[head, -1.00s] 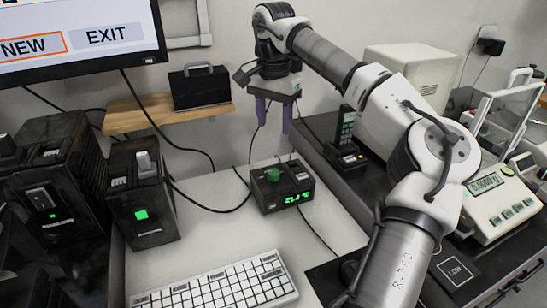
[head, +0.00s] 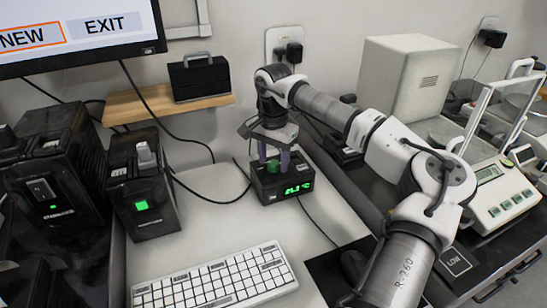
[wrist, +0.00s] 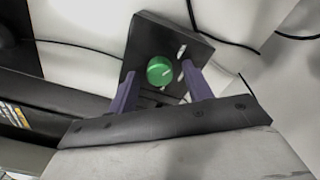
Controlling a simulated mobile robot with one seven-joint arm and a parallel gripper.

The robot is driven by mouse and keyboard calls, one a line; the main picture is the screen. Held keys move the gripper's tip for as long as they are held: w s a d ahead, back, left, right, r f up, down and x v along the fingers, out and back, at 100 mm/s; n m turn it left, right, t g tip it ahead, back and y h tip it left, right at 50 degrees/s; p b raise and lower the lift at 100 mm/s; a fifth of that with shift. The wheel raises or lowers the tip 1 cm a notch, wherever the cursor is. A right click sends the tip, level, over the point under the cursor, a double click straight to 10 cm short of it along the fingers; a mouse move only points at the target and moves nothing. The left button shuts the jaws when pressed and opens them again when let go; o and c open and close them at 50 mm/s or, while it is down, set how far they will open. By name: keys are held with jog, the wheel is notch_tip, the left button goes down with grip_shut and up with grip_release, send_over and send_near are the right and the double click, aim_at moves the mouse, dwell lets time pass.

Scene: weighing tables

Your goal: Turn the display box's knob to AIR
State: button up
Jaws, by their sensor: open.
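The display box (head: 268,194) is a small black box on the white desk, with a green lit readout on its front that seems to read a temperature ending in °C. Its green knob (head: 272,167) is on the top face. In the wrist view the round green knob (wrist: 160,70) shows a pale pointer mark toward the upper right; the labels around it are too small to read. My gripper (head: 274,156) points down over the box, its two purple fingers apart, one on each side of the knob. In the wrist view my gripper (wrist: 160,80) is open and appears not to touch the knob.
A white keyboard (head: 214,281) lies in front of the box. Black units with green lights (head: 143,192) stand at the left. A wooden shelf (head: 160,107) is behind. A balance (head: 500,192) stands at the right. Black cables run behind the box.

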jog(key=c, duration=1)
jog(key=shift+o, duration=0.2)
